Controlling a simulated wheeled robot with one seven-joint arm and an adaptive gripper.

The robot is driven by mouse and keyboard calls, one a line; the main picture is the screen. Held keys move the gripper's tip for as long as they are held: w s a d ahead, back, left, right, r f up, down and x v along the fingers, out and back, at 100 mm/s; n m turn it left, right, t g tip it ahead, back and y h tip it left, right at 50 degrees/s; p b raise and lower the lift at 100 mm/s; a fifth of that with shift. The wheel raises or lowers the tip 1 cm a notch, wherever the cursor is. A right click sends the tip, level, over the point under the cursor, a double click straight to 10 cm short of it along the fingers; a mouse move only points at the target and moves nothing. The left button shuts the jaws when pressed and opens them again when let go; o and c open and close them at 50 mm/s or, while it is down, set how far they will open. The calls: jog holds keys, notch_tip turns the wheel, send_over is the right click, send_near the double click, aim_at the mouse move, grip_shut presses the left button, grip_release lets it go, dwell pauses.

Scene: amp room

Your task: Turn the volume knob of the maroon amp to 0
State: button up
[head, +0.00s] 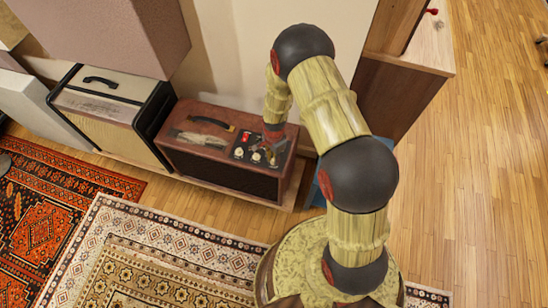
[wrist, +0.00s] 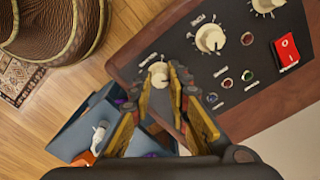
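The maroon amp (head: 220,165) stands against the wall in the head view, with its dark control panel (wrist: 185,55) filling the upper right of the wrist view. Cream knobs sit on it: one near the panel's left end (wrist: 158,74), a larger one in the middle (wrist: 210,38), and one at the top edge (wrist: 265,4). Their labels are too small to read. My gripper (wrist: 161,72) is at the left-end knob, its fingertips apart on either side and partly hiding it. I cannot tell whether they touch it. In the head view my gripper (head: 268,152) is over the panel's right part.
A red rocker switch (wrist: 287,50) and small jacks or lights sit on the panel. A cream amp (head: 110,115) stands left, a wooden cabinet (head: 410,80) right. Rugs cover the floor in front.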

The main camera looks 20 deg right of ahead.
grip_shut()
jog(key=shift+n, duration=0.3)
jog(key=n+p, duration=0.1)
jog(key=n, duration=0.1)
jog(key=shift+r+n, duration=0.1)
jog(key=shift+n, duration=0.3)
jog(key=n+p, duration=0.1)
jog(key=n, duration=0.3)
jog(key=shift+n+p, duration=0.3)
jog(key=n+p, duration=0.1)
jog(key=n, duration=0.3)
jog(key=shift+n+p, duration=0.3)
jog(key=shift+n, duration=1.7)
jog(key=o, duration=0.6)
grip_release()
